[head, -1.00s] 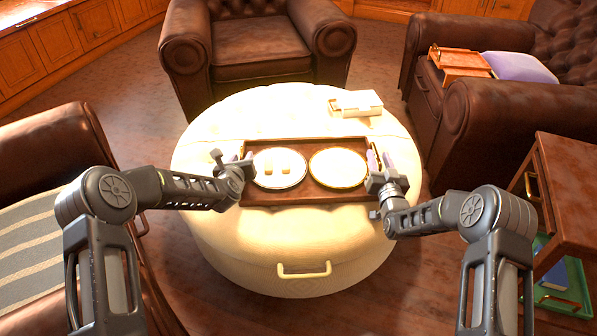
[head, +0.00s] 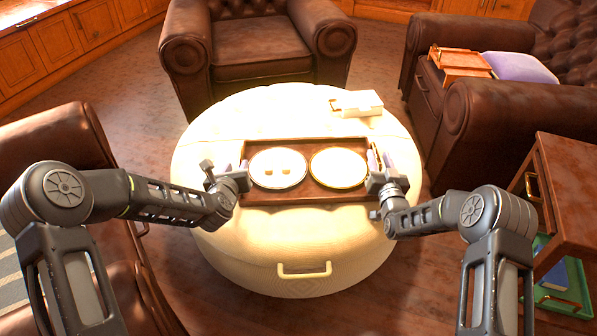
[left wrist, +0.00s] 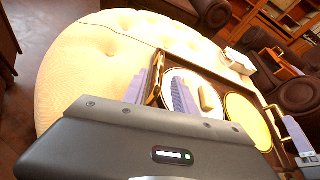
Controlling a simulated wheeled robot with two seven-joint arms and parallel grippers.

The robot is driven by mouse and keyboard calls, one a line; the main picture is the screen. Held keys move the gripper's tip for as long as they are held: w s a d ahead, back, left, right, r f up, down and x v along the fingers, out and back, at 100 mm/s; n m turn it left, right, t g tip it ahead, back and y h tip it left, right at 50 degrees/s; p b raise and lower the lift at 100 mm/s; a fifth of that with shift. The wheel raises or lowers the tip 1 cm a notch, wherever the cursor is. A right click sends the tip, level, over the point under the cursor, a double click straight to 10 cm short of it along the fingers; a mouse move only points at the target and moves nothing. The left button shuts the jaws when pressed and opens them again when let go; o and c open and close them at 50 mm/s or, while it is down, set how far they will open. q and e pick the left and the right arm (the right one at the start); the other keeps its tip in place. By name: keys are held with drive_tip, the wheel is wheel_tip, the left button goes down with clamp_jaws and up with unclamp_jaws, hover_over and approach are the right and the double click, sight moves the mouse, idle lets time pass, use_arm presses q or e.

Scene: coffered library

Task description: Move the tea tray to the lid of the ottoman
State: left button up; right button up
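The tea tray (head: 322,197) is a dark wooden rectangle with brass end handles, resting flat on the lid (head: 300,108) of the round cream ottoman (head: 290,240). It carries a white plate (head: 292,180) with two small pale pieces on it, and a gold-rimmed plate (head: 338,168). My left gripper (head: 242,167) is at the tray's left end. In the left wrist view its pale fingers stand apart, with the left handle (left wrist: 154,85) between them. My right gripper (head: 380,160) is at the right end, its fingers apart beside the right handle (head: 373,156).
A white box-like item (head: 357,103) lies on the ottoman behind the tray. Leather armchairs (head: 258,50) stand around; the right one bears a small wooden tray (head: 463,62) and a purple cushion (head: 520,67). A wooden side table (head: 575,180) stands at right. The ottoman's front is clear.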

use_arm(q)
drive_tip(key=shift+f, duration=0.2)
use_arm(e)
drive_tip(key=shift+s+d+f, duration=0.1)
drive_tip(key=shift+s+f, duration=0.05)
drive_tip(key=shift+f, duration=0.4)
drive_tip(key=shift+s+f, duration=0.15)
drive_tip(key=shift+f, duration=0.35)
use_arm(q)
drive_tip(key=shift+w+f, duration=0.1)
drive_tip(key=shift+f, duration=0.05)
use_arm(e)
drive_tip(key=shift+s+f, duration=0.15)
drive_tip(key=shift+s, duration=0.25)
drive_tip(key=s, duration=0.1)
drive_tip(key=s+r, duration=0.1)
drive_tip(key=s, duration=0.3)
drive_tip(key=shift+s+d+r, duration=0.2)
drive_tip(key=shift+d+r, duration=0.1)
drive_tip(key=shift+d, duration=0.05)
drive_tip(key=shift+s+r, duration=0.25)
drive_tip(key=shift+s, duration=0.35)
